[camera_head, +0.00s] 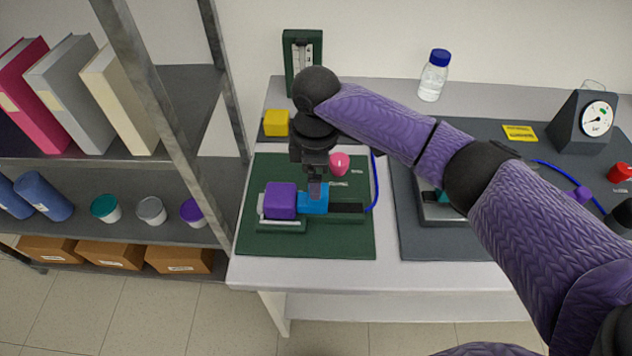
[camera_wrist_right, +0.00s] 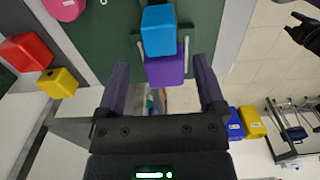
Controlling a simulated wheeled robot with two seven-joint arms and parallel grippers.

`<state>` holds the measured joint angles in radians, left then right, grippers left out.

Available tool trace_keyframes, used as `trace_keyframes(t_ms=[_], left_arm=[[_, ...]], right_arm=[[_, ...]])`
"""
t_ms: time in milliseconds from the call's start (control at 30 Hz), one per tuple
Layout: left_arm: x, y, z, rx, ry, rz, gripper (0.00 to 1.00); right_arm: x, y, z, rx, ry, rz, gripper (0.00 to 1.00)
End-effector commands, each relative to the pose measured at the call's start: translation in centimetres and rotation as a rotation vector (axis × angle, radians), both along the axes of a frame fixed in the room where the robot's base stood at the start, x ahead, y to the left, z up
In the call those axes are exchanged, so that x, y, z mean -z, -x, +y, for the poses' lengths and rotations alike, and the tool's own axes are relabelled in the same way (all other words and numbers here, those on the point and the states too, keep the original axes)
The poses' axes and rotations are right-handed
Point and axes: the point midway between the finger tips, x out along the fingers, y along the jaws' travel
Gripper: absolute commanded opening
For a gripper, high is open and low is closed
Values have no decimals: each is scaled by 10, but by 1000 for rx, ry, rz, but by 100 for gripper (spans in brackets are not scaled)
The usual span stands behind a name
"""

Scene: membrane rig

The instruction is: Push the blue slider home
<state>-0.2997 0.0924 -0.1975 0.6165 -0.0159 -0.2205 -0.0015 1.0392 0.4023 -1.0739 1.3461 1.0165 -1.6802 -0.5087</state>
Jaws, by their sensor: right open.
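The blue slider (camera_head: 313,201) sits on a low rail fixture on the green mat (camera_head: 300,242). It is right beside a purple block (camera_head: 280,201), with a dark strip of track (camera_head: 346,208) to its right. My right gripper (camera_head: 316,190) points down at the slider, its finger overlapping the slider's upper part; contact is unclear. In the right wrist view the blue slider (camera_wrist_right: 158,30) and purple block (camera_wrist_right: 165,68) lie ahead of my open, empty right gripper (camera_wrist_right: 161,66). A dark shape at the wrist view's upper right may be my left gripper (camera_wrist_right: 303,30); its jaws are unclear.
A pink knob (camera_head: 339,163) and blue cable (camera_head: 376,185) are close behind and right of the slider. A yellow block (camera_head: 276,123) stands behind the mat. A gauge (camera_head: 597,120) and bottle (camera_head: 433,76) stand farther right. Shelving (camera_head: 165,100) borders the table's left.

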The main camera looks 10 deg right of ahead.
Motion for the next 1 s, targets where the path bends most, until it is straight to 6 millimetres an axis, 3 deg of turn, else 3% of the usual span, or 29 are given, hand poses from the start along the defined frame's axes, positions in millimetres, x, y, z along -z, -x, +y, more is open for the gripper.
trace_keyframes(t_ms=[100,200,700,833,1000], left_arm=[[-9,-1,2,2,-3,-2,59],[-10,-1,3,2,-4,-2,59],[-10,0,0,-1,0,0,59],[-10,0,-2,-2,3,1,59],[-10,0,-4,-4,6,0,59]], right_arm=[[-29,-1,0,1,0,-3,88],[-42,0,0,1,-1,-1,88],[-45,1,1,0,-2,1,88],[-19,21,21,0,-56,1,88],[30,84,60,167,-254,-40,88]])
